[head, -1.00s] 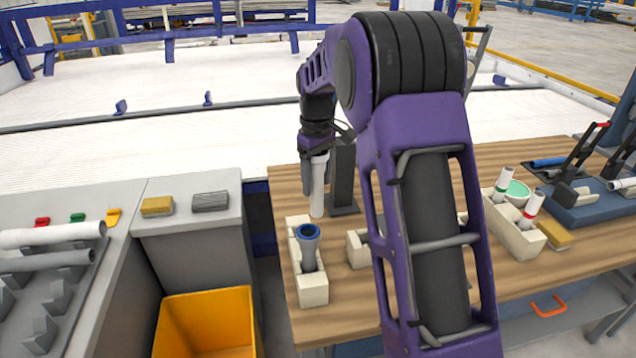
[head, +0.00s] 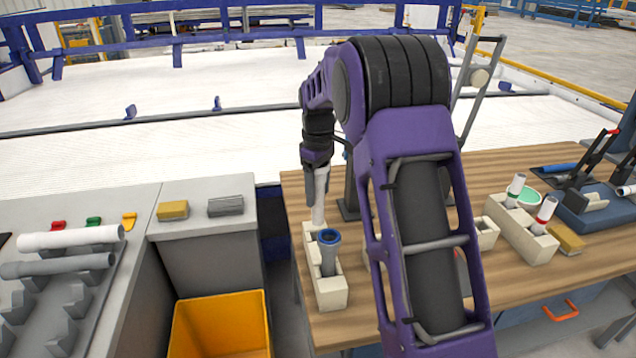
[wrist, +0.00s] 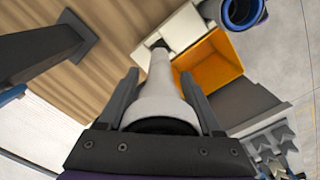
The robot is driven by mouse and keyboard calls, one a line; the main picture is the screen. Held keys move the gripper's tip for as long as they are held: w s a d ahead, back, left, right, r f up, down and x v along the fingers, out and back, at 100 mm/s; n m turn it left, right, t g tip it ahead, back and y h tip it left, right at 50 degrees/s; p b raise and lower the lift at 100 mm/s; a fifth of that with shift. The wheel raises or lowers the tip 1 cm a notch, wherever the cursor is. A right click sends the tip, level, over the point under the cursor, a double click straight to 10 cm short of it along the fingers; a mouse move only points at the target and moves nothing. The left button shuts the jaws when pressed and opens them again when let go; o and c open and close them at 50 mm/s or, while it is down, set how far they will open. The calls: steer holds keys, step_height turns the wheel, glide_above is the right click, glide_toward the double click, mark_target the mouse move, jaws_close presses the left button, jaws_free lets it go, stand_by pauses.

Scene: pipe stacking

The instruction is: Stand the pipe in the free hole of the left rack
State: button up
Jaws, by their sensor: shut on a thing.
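My gripper (head: 317,168) is shut on a whitish pipe (head: 319,200), which hangs nearly upright below it. In the wrist view the gripper's fingers (wrist: 157,88) flank the pipe (wrist: 156,74), which points away from the camera. The cream left rack (head: 333,293) stands at the table's left edge. A grey pipe with a blue rim (head: 328,255) stands in its nearer part. The held pipe's lower end is at the rack's far end. In the wrist view that end is beside a dark opening in the rack (wrist: 184,27); I cannot tell whether it has entered.
A second cream rack (head: 520,232) holds two white pipes with green and red bands, to the right. A yellow bin (head: 220,325) and a grey counter (head: 205,235) lie left of the table. My own arm hides the table's middle.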

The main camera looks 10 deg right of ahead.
mark_target(318, 223)
steer(key=shift+f+b, duration=0.5)
steer(key=shift+f, duration=0.65)
steer(key=shift+f+b, duration=0.3)
steer(key=shift+f, duration=0.65)
steer(key=shift+f+b, duration=1.8)
steer(key=shift+f, duration=1.65)
steer(key=o, duration=1.4)
steer(key=shift+r, duration=0.15)
step_height(318, 223, up, 17)
steer(key=shift+r+p, duration=0.1)
steer(key=shift+p, duration=1)
